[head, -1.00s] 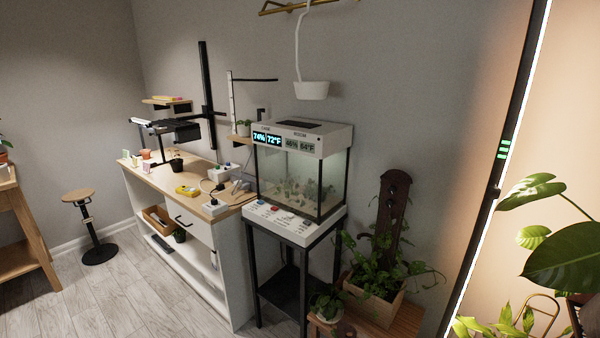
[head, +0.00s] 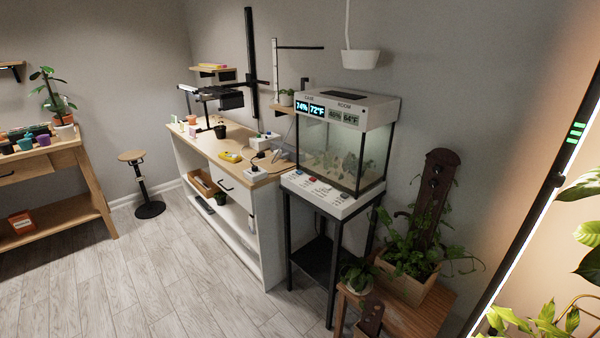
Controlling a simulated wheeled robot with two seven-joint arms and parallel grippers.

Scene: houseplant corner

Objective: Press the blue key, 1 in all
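The blue key (head: 299,173) is a very small spot on the sloped white control panel (head: 336,201) at the front of the glass terrarium case (head: 343,148). A red key (head: 312,180) sits just to its right. Other markings on the panel are too small to read. The case's lit displays (head: 309,107) read 74% and 72°F, with a dimmer pair to the right. The case stands on a black frame stand (head: 334,255). Neither of my grippers is in view.
A white workbench with a wooden top (head: 208,141) stands left of the case. A wooden bench with a boxed plant (head: 408,284) stands to its right. A stool (head: 148,209) and a potting table (head: 60,210) are at the left. The floor (head: 180,290) in front is clear.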

